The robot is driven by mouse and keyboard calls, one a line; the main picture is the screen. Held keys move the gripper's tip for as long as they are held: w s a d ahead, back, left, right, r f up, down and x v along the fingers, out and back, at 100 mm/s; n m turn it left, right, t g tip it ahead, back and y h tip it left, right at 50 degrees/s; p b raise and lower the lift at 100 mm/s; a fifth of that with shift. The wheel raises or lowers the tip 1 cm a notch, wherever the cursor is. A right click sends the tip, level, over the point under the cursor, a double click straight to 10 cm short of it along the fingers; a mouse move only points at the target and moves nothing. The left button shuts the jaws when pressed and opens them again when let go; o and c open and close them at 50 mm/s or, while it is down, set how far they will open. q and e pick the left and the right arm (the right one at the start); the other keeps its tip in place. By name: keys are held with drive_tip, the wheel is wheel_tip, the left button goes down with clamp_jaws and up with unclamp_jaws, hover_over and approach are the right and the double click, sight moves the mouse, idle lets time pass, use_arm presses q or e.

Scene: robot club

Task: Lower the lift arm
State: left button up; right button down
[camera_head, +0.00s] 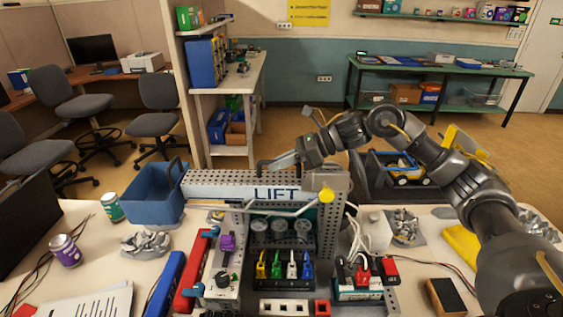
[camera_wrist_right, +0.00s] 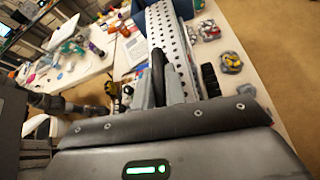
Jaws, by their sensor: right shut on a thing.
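The lift arm (camera_head: 225,183) is a grey perforated beam lying roughly level across the top of a perforated frame (camera_head: 327,232), with a "LIFT" label (camera_head: 276,194) on its front. My right gripper (camera_head: 270,163) reaches in from the right behind the beam and is shut on a dark handle at its top. The right wrist view shows the black handle (camera_wrist_right: 157,75) upright between the fingers, beside the perforated beam (camera_wrist_right: 172,42). The fingertips are partly hidden. My left gripper is in neither view.
A blue bin (camera_head: 155,198) stands at the beam's left end. A pale rod with a yellow knob (camera_head: 327,196) crosses the frame's front. Coloured switches (camera_head: 284,265), a red-handled panel (camera_head: 193,272), cans and cables crowd the table. A bin with a toy vehicle (camera_head: 402,168) is behind.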

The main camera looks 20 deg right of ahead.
drive_tip(key=shift+f, duration=0.25)
drive_tip(key=c, duration=1.5)
unclamp_jaws()
drive_tip(key=shift+a, duration=0.1)
drive_tip(key=shift+o, duration=0.2)
drive_tip(key=shift+r, duration=0.1)
drive_tip(key=shift+s+d+r+b, duration=0.1)
drive_tip(key=shift+d+r+b, duration=0.15)
drive_tip(key=shift+d, duration=0.3)
drive_tip(key=b+v, duration=0.3)
drive_tip(key=v, duration=0.5)
drive_tip(key=shift+s+d, duration=0.1)
drive_tip(key=shift+d, duration=0.2)
drive_tip(key=shift+s+d+r, duration=0.15)
drive_tip(key=shift+d+r, duration=0.2)
drive_tip(key=shift+d, duration=0.05)
drive_tip(key=shift+a, duration=0.1)
